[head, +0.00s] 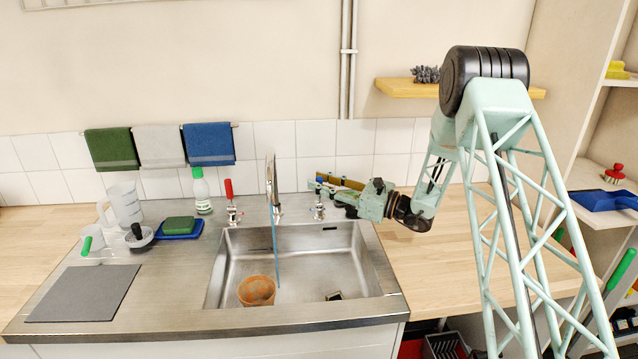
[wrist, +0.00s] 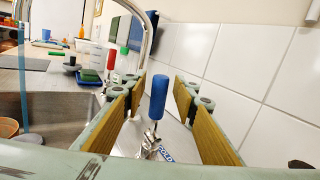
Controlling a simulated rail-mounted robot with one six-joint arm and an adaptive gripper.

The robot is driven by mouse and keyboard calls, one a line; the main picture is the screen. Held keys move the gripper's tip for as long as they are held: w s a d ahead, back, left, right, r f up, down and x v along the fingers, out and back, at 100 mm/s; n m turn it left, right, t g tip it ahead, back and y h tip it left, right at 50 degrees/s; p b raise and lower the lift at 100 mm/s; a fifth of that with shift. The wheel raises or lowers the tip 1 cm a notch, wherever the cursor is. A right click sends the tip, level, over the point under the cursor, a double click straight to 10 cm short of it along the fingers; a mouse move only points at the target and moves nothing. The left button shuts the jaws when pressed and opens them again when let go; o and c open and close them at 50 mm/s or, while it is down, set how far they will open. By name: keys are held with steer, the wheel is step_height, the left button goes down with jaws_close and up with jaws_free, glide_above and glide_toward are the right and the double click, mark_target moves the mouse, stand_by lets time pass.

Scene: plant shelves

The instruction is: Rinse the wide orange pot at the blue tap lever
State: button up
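The wide orange pot (head: 257,291) stands in the metal sink, near its front left; part of it shows at the left edge of the wrist view (wrist: 8,127). The gripper hides most of the lever in the head view.
The red lever (head: 229,188) stands left of the spout. A green-capped bottle (head: 201,190), a blue tray (head: 180,230) with a green sponge, jugs and a grey mat (head: 85,293) are further left. A dark drain piece lies in the sink. The tiled wall is close behind my gripper.

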steer(key=v, duration=1.1)
steer(key=shift+s+d, duration=0.2)
steer(key=shift+d, duration=0.05)
stand_by(0.3)
steer(key=s+a+r+n+g, duration=0.3)
steer(key=s+a+r, duration=0.15)
steer(key=s, duration=0.25)
steer(key=s+a+r+n+g, duration=0.3)
steer(key=s+r, duration=0.3)
steer(key=s+a+r+n+g+h, duration=0.1)
steer(key=s+r+n+g+h, duration=0.15)
steer(key=s, duration=0.75)
steer(key=s+a+r+n+g+h, duration=0.1)
steer(key=s+a+r+n+h, duration=0.2)
steer(key=s, duration=0.7)
steer(key=s+d+r+n+h, duration=0.1)
steer(key=s+d+n+h, duration=0.15)
steer(key=s, duration=0.55)
steer(key=s+d+r+n+h, duration=0.1)
steer(key=s+d+n+h, duration=0.2)
steer(key=s, duration=0.5)
steer(key=s+d+n+t+h, duration=0.4)
steer(key=s+d+n+h, duration=0.1)
steer(key=s+d, duration=0.9)
steer(key=shift+d+r+t+h, duration=0.35)
steer(key=shift+d+r, duration=0.15)
steer(key=shift+d, duration=0.1)
